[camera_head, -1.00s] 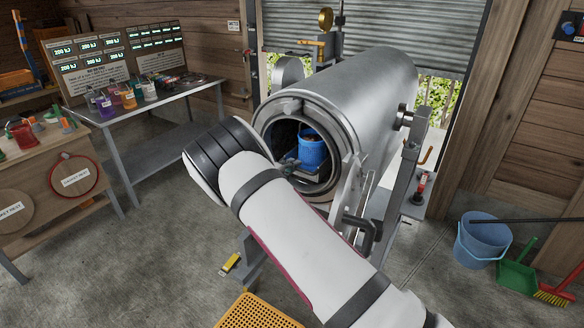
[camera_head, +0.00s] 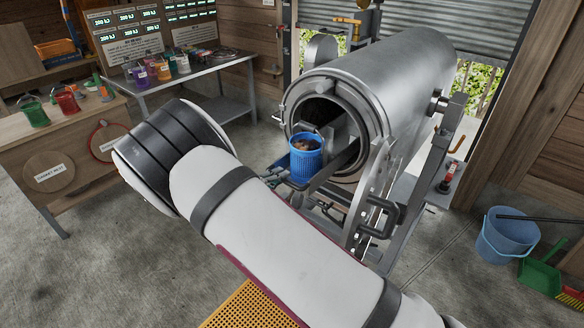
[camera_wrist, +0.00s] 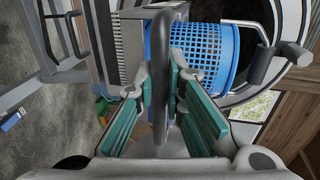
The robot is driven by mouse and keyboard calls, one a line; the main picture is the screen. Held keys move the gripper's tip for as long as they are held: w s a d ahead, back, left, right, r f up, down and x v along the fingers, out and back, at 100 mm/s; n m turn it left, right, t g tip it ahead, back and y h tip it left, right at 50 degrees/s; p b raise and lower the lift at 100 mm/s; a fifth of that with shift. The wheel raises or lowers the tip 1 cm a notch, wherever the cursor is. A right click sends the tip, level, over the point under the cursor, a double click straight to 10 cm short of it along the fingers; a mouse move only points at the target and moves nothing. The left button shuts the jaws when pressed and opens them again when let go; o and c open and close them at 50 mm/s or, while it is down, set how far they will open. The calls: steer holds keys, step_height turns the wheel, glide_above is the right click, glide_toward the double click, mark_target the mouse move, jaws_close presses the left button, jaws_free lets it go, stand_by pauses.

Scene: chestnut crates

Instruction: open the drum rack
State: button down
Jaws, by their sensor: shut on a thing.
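The large metal drum (camera_head: 400,75) lies on its side in a frame, with its round mouth open toward me. The rack (camera_head: 328,178) sticks out of the mouth, carrying a blue basket (camera_head: 306,163) with brown contents. In the wrist view, my gripper (camera_wrist: 160,92) has its teal pads closed around a grey bar handle (camera_wrist: 159,60) at the rack's front. The blue basket (camera_wrist: 205,52) stands just beyond the handle. In the head view my white arm hides most of the gripper. The drum's round door (camera_head: 368,205) is swung open to the right.
A yellow perforated crate (camera_head: 243,305) is on the floor below my arm. A blue bucket (camera_head: 507,236) and green dustpan (camera_head: 541,275) are right. Floor at left front is clear.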

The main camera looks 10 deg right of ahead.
steer(key=shift+f+v, duration=0.15)
steer(key=shift+v, duration=0.65)
steer(key=shift+f+v, duration=0.2)
steer(key=shift+v, duration=0.55)
steer(key=shift+a, duration=0.1)
steer(key=c, duration=1.7)
jaws_free()
steer(key=shift+o, duration=0.2)
steer(key=shift+s, duration=0.1)
steer(key=v, duration=1.2)
